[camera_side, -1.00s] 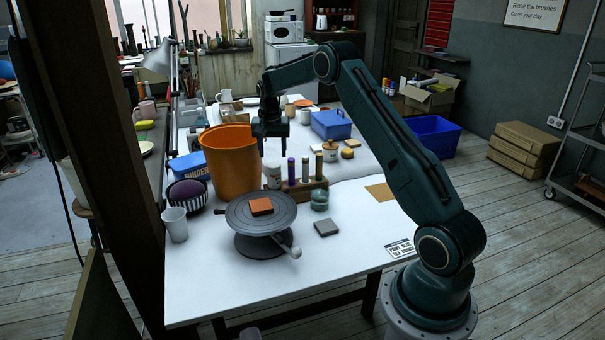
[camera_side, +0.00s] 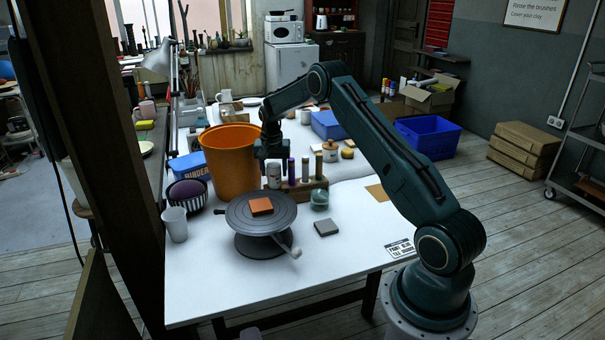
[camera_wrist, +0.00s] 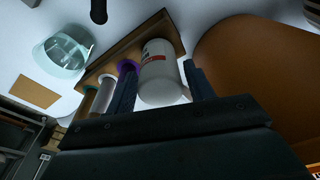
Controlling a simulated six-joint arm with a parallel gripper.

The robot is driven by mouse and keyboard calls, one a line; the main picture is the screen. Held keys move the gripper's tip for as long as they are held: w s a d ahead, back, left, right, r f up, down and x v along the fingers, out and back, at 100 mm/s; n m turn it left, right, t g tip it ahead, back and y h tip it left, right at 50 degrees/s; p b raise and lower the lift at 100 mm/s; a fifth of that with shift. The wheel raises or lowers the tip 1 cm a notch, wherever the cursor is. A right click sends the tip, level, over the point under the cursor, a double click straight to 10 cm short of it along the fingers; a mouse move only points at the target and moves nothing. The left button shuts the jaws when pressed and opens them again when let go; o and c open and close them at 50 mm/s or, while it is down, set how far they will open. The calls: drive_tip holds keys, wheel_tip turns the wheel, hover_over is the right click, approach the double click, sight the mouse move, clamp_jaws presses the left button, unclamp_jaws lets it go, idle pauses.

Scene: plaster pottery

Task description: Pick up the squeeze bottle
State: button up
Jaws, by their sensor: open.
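The squeeze bottle is a white bottle (camera_side: 274,176) with reddish print, standing at the left end of a wooden rack in the side view. In the wrist view the bottle (camera_wrist: 158,75) shows between my two open fingers, one on each side of it. My gripper (camera_side: 272,160) points down over the bottle's top in the side view and hides part of it. In the wrist view my gripper (camera_wrist: 163,88) has its left finger close to a purple-topped tube (camera_wrist: 127,68). I cannot tell whether either finger touches the bottle.
The wooden rack (camera_side: 312,193) also holds several slim tubes. A large orange bucket (camera_side: 228,165) stands close on the left. A small glass jar (camera_side: 320,200) and a turntable (camera_side: 258,222) stand in front. The white tabletop (camera_side: 345,265) is clear at front right.

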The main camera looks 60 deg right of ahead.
drive_tip(key=shift+w+d+f, duration=0.1)
drive_tip(key=shift+d+f, duration=0.05)
drive_tip(key=shift+f, duration=0.85)
drive_tip(key=shift+c, duration=0.2)
drive_tip(key=c, duration=0.3)
